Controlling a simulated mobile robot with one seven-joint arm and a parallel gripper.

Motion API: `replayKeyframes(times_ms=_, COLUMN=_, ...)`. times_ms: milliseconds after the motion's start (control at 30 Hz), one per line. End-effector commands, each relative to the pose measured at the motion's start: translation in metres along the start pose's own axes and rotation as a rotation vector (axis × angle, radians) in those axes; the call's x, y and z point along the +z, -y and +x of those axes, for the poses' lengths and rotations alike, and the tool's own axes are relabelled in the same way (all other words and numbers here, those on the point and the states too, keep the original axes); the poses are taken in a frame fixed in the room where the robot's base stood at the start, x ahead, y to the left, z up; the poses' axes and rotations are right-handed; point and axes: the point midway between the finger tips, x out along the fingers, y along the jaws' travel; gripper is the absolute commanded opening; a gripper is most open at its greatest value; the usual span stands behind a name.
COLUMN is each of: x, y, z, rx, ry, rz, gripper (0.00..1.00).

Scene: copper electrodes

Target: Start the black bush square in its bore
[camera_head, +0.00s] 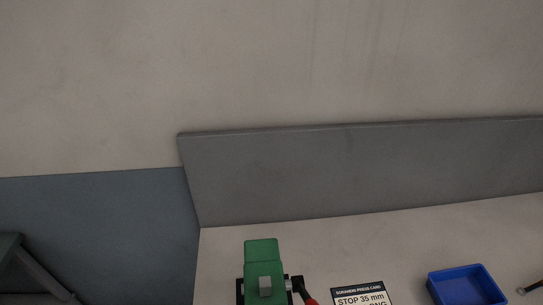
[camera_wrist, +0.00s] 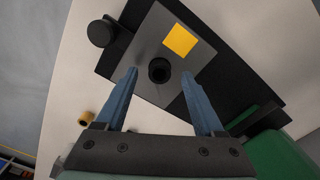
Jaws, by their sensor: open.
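In the wrist view my gripper (camera_wrist: 160,74) is open, its two blue fingers spread and nothing held between them. A black ring with a dark hole, which looks like the black bush (camera_wrist: 159,71), shows between the fingertips in the picture, over a grey plate (camera_wrist: 150,35). Whether it stands in the bore or on top of it I cannot tell, and the bore itself is not seen apart from it. The plate has a yellow square (camera_wrist: 181,40) and lies on a wider black base (camera_wrist: 228,72). My gripper is not seen in the head view.
A black round piece (camera_wrist: 101,31) sits at the base's upper left. A brass-coloured ring (camera_wrist: 85,118) lies on the pale bench. A green press (camera_head: 262,255) with a red-ended lever (camera_head: 308,297), a sign card (camera_head: 360,295) and a blue tray (camera_head: 466,287) stand along the bench.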

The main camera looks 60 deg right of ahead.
Motion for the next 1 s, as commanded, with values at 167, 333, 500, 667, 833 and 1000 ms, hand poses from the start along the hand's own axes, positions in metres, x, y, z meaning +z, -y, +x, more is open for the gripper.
replayKeyframes(times_ms=167, x=0.0, y=0.001, z=-0.029, rx=-0.004, ry=-0.001, rz=0.0, gripper=0.7)
replayKeyframes(times_ms=333, x=0.0, y=0.001, z=-0.062, rx=-0.005, ry=-0.001, rz=0.0, gripper=0.7)
replayKeyframes(times_ms=500, x=0.0, y=0.0, z=-0.092, rx=-0.005, ry=-0.001, rz=0.0, gripper=0.7)
replayKeyframes(times_ms=667, x=0.0, y=0.0, z=-0.11, rx=-0.003, ry=-0.001, rz=0.0, gripper=0.7)
replayKeyframes(times_ms=833, x=0.0, y=0.0, z=-0.117, rx=-0.001, ry=0.0, rz=0.0, gripper=0.7)
replayKeyframes(times_ms=1000, x=0.0, y=0.0, z=-0.117, rx=-0.001, ry=0.0, rz=0.0, gripper=0.7)
